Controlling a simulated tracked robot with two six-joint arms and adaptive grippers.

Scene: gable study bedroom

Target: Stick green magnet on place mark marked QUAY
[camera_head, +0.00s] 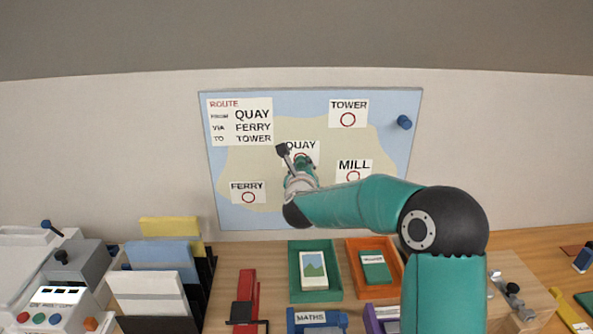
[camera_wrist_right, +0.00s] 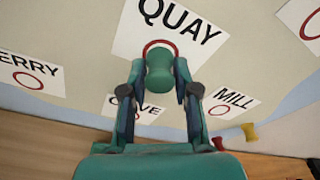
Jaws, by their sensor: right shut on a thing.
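My right gripper (camera_head: 298,163) is in front of the map board, at the lower part of the white QUAY card (camera_head: 300,146). In the right wrist view its two fingers (camera_wrist_right: 160,84) are shut on the green magnet (camera_wrist_right: 160,72), a small waisted peg. The magnet overlaps the lower part of the red circle (camera_wrist_right: 160,43) under the word QUAY (camera_wrist_right: 180,20). I cannot tell whether the magnet touches the board. In the head view the gripper hides most of that circle and the magnet is hard to make out. My left gripper is not in view.
The board (camera_head: 215,170) also carries TOWER (camera_head: 348,106), MILL (camera_head: 354,166) and FERRY (camera_head: 247,187) cards, and a blue magnet (camera_head: 404,122). The wrist view shows a partly hidden card (camera_wrist_right: 150,112), a red magnet (camera_wrist_right: 218,143) and a yellow one (camera_wrist_right: 249,132). Trays (camera_head: 292,270) stand below.

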